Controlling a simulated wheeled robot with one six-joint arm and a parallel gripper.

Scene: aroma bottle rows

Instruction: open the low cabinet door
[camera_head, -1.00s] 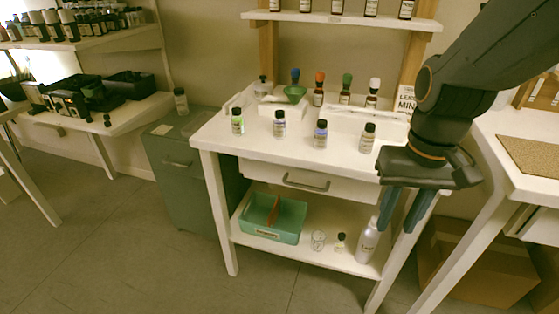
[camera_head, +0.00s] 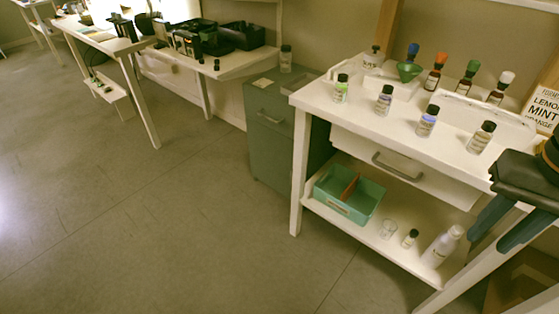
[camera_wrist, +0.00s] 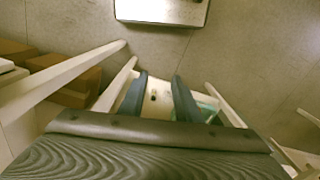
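The low green-grey cabinet (camera_head: 268,145) stands on the floor left of the white work table in the head view. A horizontal bar handle (camera_head: 270,118) is on its upper front. Its front looks closed, and its right part is hidden behind the table leg. My gripper (camera_head: 497,235) is at the right edge of the head view, in front of the table's right end and well away from the cabinet. Its two blue-grey fingers point down, apart and empty. They also show in the wrist view (camera_wrist: 160,92), spread with nothing between them.
A glass bottle (camera_head: 286,59) stands on the cabinet. The floor (camera_head: 180,220) before the cabinet is clear.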

